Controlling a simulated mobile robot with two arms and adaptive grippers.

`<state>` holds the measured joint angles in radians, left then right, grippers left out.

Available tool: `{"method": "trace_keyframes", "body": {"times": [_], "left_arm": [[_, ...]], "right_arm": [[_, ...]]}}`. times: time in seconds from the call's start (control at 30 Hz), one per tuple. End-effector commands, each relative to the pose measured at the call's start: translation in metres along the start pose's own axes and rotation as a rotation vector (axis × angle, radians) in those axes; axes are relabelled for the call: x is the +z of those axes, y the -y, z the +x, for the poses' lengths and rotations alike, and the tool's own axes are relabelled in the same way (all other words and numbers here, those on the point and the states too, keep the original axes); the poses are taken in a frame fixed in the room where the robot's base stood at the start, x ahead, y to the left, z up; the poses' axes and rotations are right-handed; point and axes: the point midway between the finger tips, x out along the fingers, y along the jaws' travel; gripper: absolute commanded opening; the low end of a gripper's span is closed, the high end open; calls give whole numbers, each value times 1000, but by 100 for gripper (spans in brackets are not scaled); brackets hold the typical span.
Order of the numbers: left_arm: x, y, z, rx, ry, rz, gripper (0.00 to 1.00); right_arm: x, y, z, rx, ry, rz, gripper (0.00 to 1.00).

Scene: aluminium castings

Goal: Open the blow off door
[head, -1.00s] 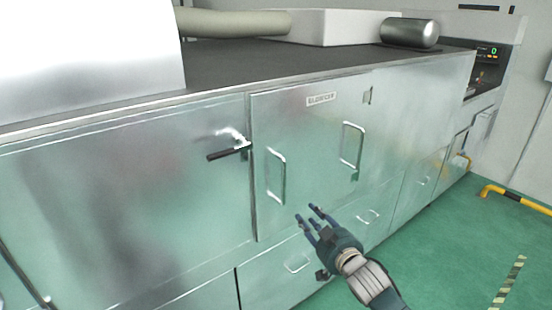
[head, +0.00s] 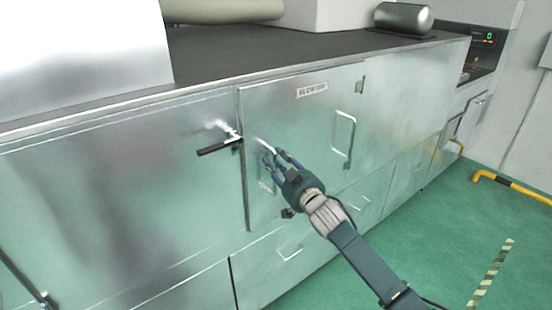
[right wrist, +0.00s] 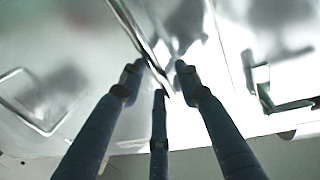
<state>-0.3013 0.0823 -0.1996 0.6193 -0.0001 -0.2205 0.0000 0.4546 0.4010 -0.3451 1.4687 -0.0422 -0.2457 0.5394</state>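The blow off door (head: 305,120) is a silver metal panel with a small label (head: 312,90) near its top edge, and it looks closed. It has a left bar handle (head: 265,185) and a right bar handle (head: 343,138). My right gripper (head: 272,157) is in front of the left handle and hides part of it. In the right wrist view its fingers (right wrist: 158,85) are apart, with the handle bar (right wrist: 138,32) running between and beyond the tips. I cannot tell whether they touch the bar. My left gripper is not in view.
A black-gripped latch lever (head: 219,146) sticks out just left of the door; it also shows in the right wrist view (right wrist: 280,105). Lower panels with handles (head: 290,251) lie below.

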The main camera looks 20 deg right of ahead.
Motion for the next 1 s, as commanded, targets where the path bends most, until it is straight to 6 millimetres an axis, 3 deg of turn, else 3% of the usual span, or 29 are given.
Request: {"method": "trace_keyframes", "body": {"times": [0.4, 0.6, 1.0], "left_arm": [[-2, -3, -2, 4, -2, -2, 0], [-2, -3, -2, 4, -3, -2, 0], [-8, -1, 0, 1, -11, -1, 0]], "right_arm": [[0, 1, 8, -1, 0, -1, 33], [0, 1, 7, -1, 0, -1, 0], [2, -3, 9, 5, 1, -1, 0]]}}
